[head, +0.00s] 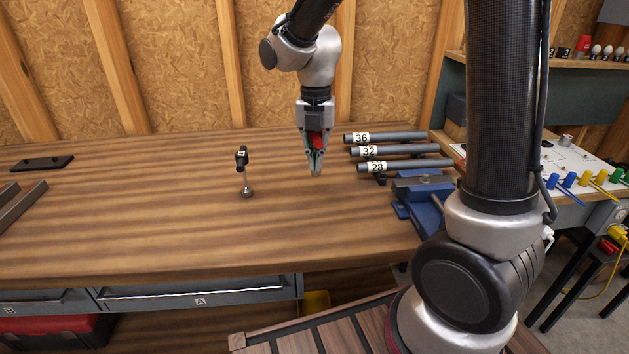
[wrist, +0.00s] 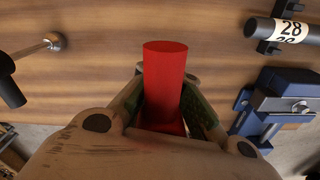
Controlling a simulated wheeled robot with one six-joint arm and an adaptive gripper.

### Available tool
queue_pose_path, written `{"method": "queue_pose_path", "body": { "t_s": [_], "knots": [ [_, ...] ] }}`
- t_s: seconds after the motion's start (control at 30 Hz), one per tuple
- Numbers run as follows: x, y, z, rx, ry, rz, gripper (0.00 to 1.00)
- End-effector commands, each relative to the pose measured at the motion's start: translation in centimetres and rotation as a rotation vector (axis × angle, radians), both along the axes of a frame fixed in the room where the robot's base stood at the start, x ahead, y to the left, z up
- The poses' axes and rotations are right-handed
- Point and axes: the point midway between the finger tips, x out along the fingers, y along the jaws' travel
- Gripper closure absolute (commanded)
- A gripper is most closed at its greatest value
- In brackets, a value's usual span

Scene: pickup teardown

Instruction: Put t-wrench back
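My gripper (head: 315,165) hangs pointing down above the middle of the workbench. It is shut on a red cylindrical piece (wrist: 165,85), which shows between the green-padded fingers in the wrist view. The same red piece (head: 317,141) is partly hidden by the fingers in the head view. I cannot tell whether it is part of the t-wrench. A tool with a black handle (head: 242,158), a thin silver shaft and a round silver end (head: 248,192) is on the bench to the left of my gripper. In the wrist view its silver end (wrist: 55,41) shows at upper left.
Dark tubes marked 36 (head: 390,136), 32 (head: 405,150) and 28 (head: 410,165) lie in holders right of my gripper. A blue vise (head: 420,190) is at the bench's right edge. A black flat piece (head: 42,163) lies far left. The bench front (head: 200,225) is clear.

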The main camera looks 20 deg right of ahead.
Motion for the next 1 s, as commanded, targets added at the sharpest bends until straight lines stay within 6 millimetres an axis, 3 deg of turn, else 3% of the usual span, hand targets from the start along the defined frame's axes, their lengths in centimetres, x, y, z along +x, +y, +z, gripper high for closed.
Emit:
{"method": "queue_pose_path", "body": {
  "t_s": [0.4,0.77,0.9,1.0],
  "knots": [
    [0.0,0.0,-5.2,0.0,0.0,0.001,1.0],
    [0.0,0.0,-5.5,0.0,-0.001,0.002,1.0],
    [0.0,0.0,-5.6,0.0,-0.001,0.001,0.77],
    [0.0,0.0,-5.6,0.0,-0.001,0.001,0.73]
  ]
}}
